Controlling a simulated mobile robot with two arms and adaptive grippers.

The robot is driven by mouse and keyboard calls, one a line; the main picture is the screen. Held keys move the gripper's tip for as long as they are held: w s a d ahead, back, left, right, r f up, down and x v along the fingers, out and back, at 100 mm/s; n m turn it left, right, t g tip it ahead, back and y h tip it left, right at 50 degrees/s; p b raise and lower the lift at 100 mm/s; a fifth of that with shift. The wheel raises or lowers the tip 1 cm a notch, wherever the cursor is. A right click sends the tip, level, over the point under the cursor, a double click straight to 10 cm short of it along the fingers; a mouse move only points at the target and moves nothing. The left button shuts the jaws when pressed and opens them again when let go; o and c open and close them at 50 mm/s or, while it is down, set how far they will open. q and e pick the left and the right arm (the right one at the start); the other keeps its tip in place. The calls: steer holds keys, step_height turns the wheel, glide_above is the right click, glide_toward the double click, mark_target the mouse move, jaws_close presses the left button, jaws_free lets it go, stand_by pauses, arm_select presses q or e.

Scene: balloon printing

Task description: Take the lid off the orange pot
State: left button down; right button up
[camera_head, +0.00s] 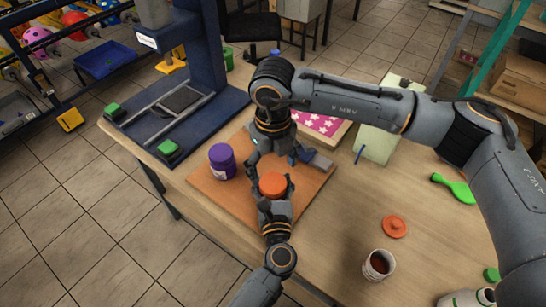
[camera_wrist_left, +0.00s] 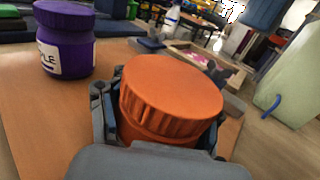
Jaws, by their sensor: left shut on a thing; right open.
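The orange pot stands on the brown board, with its ribbed orange lid (camera_head: 273,184) on top. The lid (camera_wrist_left: 172,88) fills the middle of the left wrist view, and the pot's body is mostly hidden below it. My left gripper (camera_head: 271,200) is shut on the orange pot, with its fingers (camera_wrist_left: 160,128) on either side, low under the lid. My right gripper (camera_head: 273,158) is open and empty, pointing down just behind the pot in the head view. It appears apart from the lid.
A purple jar (camera_head: 222,161) stands left of the pot on the brown board (camera_head: 210,190). A loose orange lid (camera_head: 394,226) and a white cup with dark red contents (camera_head: 378,265) are at the right. A blue press (camera_head: 190,90) stands behind left. A green paddle (camera_head: 455,187) lies far right.

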mark_target(273, 182)
steer(key=shift+f, duration=2.4)
steer(key=c, duration=1.2)
steer(key=shift+n, duration=1.7)
steer(key=o, duration=1.3)
